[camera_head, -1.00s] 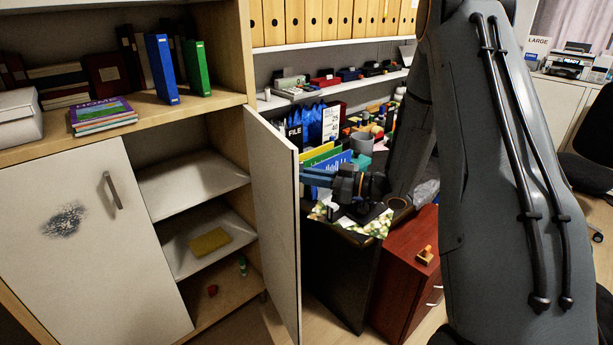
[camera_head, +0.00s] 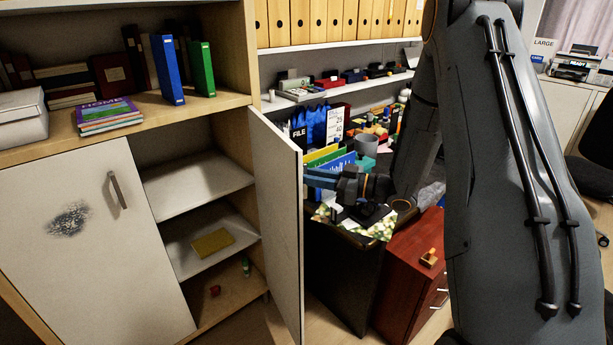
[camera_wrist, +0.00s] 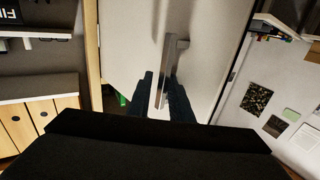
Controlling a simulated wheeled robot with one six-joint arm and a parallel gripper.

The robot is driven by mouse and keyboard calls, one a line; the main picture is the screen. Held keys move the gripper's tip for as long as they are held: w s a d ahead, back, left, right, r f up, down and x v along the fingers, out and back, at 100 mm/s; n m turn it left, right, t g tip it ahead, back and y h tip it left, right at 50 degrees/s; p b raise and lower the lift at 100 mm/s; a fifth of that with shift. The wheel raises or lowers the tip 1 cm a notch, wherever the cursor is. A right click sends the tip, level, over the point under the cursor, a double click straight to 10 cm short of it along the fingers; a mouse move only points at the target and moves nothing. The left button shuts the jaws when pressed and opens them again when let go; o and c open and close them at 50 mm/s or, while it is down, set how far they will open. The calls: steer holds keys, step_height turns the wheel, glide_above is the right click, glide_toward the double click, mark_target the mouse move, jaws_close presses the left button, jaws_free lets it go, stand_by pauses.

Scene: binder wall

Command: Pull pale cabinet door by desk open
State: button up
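The pale cabinet door (camera_head: 277,215) by the desk stands swung out from the cabinet, showing its inner face and thin free edge in the head view. Its outer face (camera_wrist: 135,30) fills the middle of the wrist view, with a metal bar handle (camera_wrist: 168,58). My gripper (camera_wrist: 163,92) has its dark fingers on either side of the handle and looks shut on it. In the head view my gripper (camera_head: 318,180) is beside the door's outer side, its fingertips partly hidden by the door edge.
Shelves inside the cabinet hold a yellow item (camera_head: 213,242). A closed pale door (camera_head: 85,235) is at left. Behind my arm are the cluttered desk and file holders (camera_head: 335,162).

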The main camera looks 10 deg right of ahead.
steer(key=b+v, duration=0.2)
steer(key=v, duration=0.5)
steer(key=shift+d, duration=0.4)
steer(key=shift+s, duration=0.15)
